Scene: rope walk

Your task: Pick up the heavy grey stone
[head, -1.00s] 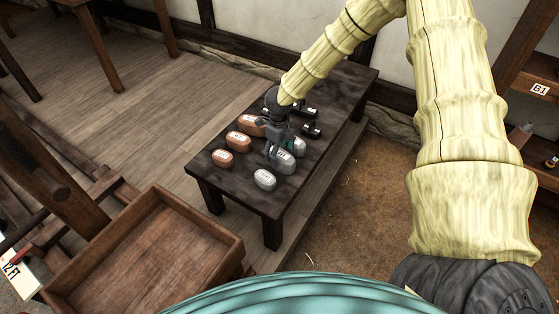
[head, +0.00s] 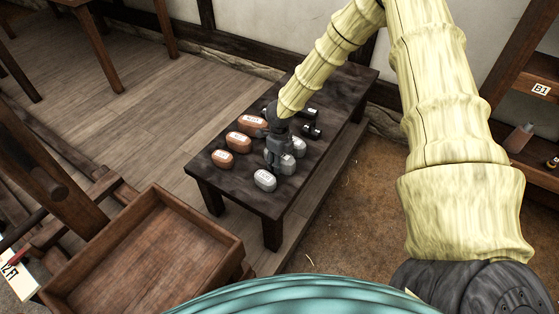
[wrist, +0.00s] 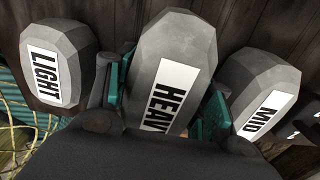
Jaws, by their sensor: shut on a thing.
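The heavy grey stone (wrist: 178,55) is a faceted block with a white label reading "HEAV", the rest hidden by my gripper. My gripper (wrist: 160,90) is shut on it, with a teal-padded finger along each side. In the head view my gripper (head: 274,166) is low over the dark table, and the heavy stone (head: 288,166) shows partly beside it. The stone appears at table height; I cannot tell whether it touches the top. The grey LIGHT stone (wrist: 58,62) is to its left and the grey MID stone (wrist: 262,90) to its right.
The dark low table (head: 340,90) also holds several reddish-brown labelled stones (head: 238,141) and small black objects (head: 312,130). The light stone (head: 265,180) is near the front edge. An empty wooden tray (head: 150,245) stands at the lower left.

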